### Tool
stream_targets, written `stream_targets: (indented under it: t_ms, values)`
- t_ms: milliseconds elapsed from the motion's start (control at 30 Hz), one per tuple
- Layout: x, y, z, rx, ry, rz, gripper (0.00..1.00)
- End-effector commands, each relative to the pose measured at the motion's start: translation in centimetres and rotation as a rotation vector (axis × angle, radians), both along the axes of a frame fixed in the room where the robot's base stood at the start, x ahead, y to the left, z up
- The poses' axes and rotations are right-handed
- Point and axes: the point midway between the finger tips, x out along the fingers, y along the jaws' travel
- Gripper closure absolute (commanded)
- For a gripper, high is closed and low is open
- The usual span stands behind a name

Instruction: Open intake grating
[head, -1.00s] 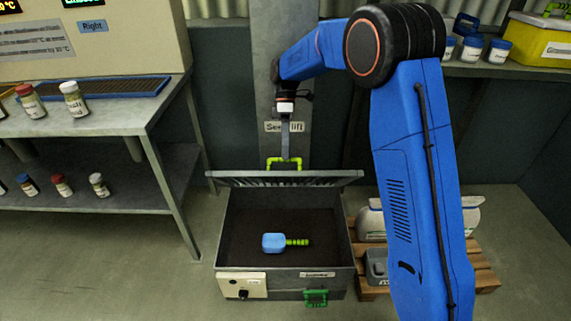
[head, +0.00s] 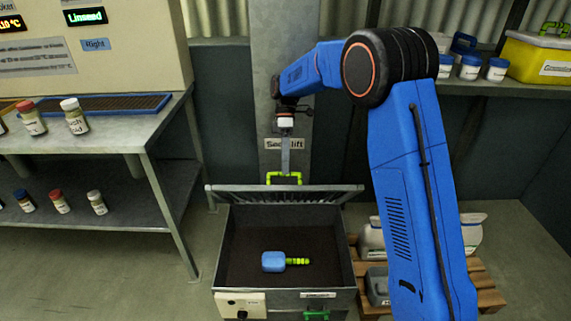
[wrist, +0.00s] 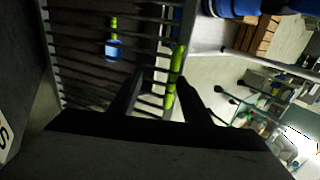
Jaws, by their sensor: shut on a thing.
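The intake grating (head: 285,195) stands raised at the back of the grey intake box (head: 350,270), tilted up, and the box's mouth is uncovered. Its yellow-green handle (head: 284,176) is at the grating's top edge. My gripper (head: 285,168) is at this handle, above the box. In the wrist view the grating's bars (wrist: 85,50) fill the upper left, and my dark fingers (wrist: 160,98) are shut on the green handle (wrist: 174,75). A blue scoop or mallet-like tool (head: 274,262) with a green grip lies on the dark contents inside the box. It shows through the bars in the wrist view (wrist: 114,48).
A grey column labelled "Seed lift" (head: 284,143) stands right behind the grating. A metal table (head: 120,125) with jars is at left. A wooden pallet (head: 487,285) with sacks is at right, below a shelf (head: 480,80).

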Motion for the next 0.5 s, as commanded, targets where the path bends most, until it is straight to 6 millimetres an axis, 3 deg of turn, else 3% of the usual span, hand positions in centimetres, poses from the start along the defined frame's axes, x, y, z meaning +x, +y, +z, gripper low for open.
stream_targets:
  t_ms: [267,500]
  values:
    - [0.1,-0.1,0.1,-0.001,-0.003,-0.001,0.69]
    - [0.1,0.0,3.4,0.001,-0.004,0.000,0.69]
